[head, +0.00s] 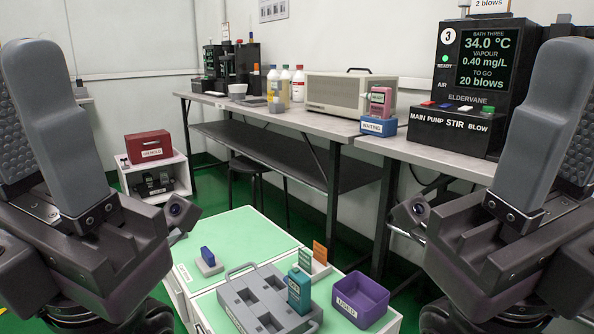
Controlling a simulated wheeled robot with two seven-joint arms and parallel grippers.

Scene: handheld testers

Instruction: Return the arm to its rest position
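My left gripper (35,75) is at the left edge of the head view. Its smooth grey finger points up in front of a textured pad, with nothing seen between them. My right gripper (563,75) mirrors it at the right edge, also raised and seemingly empty. Both look open, though part of each is cut off by the frame. Both arms are folded close to the camera, one on each side, well apart from the objects on the green-topped table (238,232).
The table bears a grey slotted rack (240,300) with a teal tester (299,290), a purple bin (361,298) and a blue-topped block (208,260). Behind stand a bench (300,122), a blue tray (379,127) with a pink tester (380,102), and a black display machine (480,75).

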